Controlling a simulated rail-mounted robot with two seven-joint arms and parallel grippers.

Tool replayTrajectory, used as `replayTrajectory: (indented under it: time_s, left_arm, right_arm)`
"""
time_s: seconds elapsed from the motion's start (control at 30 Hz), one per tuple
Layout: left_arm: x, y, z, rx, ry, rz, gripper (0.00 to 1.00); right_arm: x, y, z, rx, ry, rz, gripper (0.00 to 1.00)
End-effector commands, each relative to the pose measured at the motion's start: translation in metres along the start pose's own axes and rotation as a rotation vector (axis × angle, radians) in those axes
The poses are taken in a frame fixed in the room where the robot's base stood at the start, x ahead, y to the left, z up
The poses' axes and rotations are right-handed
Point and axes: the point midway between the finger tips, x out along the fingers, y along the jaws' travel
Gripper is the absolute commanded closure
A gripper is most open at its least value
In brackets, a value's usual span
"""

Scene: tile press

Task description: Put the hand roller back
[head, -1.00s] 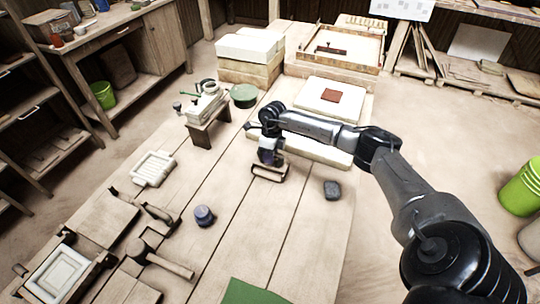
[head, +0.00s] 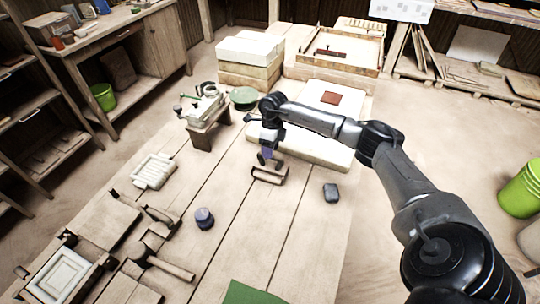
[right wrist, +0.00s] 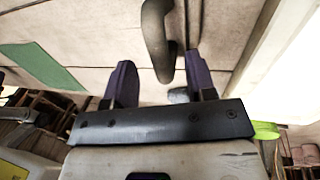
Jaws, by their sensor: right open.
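The hand roller (head: 269,175), a brown bar-shaped tool, lies on the plank table below my right gripper (head: 268,158). In the right wrist view, a brownish curved bar (right wrist: 156,38), which looks like part of the roller, shows between and beyond the fingertips of my right gripper (right wrist: 160,72). The two purple-grey fingers are spread wide and neither is seen gripping it. How much gap separates them from the roller is hard to tell. My left gripper is not in view.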

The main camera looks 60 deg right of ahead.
Motion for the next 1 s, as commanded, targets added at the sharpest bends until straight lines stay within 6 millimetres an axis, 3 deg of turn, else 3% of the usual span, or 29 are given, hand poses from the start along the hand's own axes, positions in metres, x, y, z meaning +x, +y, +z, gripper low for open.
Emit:
replayTrajectory:
  time_s: [0.03, 0.2, 0.43, 0.7, 1.0]
  left_arm:
    - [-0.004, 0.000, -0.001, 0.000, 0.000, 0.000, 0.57]
    - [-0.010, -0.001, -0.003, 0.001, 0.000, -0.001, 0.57]
    - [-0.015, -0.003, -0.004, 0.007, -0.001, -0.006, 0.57]
    - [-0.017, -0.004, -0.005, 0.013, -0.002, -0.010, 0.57]
    - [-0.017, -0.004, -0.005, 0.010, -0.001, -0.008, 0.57]
  right_arm:
    - [-0.015, 0.000, 0.000, 0.001, -0.003, -0.002, 0.49]
    - [-0.047, 0.000, 0.000, 0.000, -0.003, -0.001, 0.49]
    - [-0.080, 0.000, 0.000, -0.001, -0.003, 0.000, 0.49]
    - [-0.094, 0.000, 0.000, -0.001, -0.001, 0.001, 0.49]
    - [-0.095, 0.000, 0.002, 0.010, -0.013, -0.002, 0.49]
